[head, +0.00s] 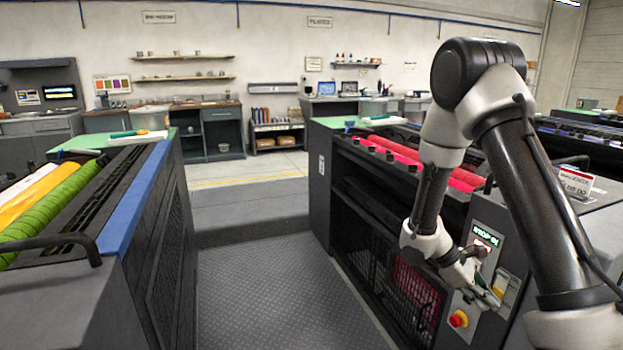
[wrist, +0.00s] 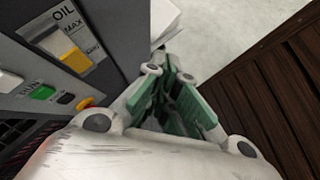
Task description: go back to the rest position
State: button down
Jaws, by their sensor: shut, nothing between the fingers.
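My gripper (head: 488,296) hangs low in front of the end panel of the right-hand ink unit (head: 476,250). My arm bends down to it from the upper right. In the wrist view my gripper (wrist: 178,92) shows its green-padded fingers shut, with nothing seen held between them. The panel's oil gauge (wrist: 68,50), with a yellow level, is at the upper left there. A green button (wrist: 42,92) and a dark button (wrist: 66,99) are below it, and a red and yellow knob (wrist: 85,102) is partly hidden beside my gripper.
The red and yellow knob (head: 458,319) is close to the left of my gripper in the head view. Red rollers (head: 400,155) lie on the right unit. The left unit (head: 150,200) carries green and yellow rollers. The grey walkway (head: 260,290) between them is clear.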

jog(key=s+a+r+m+t+y, duration=0.2)
jog(key=s+r, duration=0.3)
jog(key=r, duration=0.4)
jog(key=s+a+r+m+t+y, duration=0.2)
jog(key=s+r+m, duration=0.3)
jog(key=r, duration=0.5)
jog(key=s+a+r+m+t+y, duration=0.2)
jog(key=s+r+m+t+y, duration=0.1)
jog(key=s+r, duration=0.4)
notch_tip(320, 180, up, 3)
jog(key=shift+a+f+t+y, duration=0.1)
jog(key=shift+a+t+y, duration=0.2)
jog(key=shift+t+y, duration=0.45)
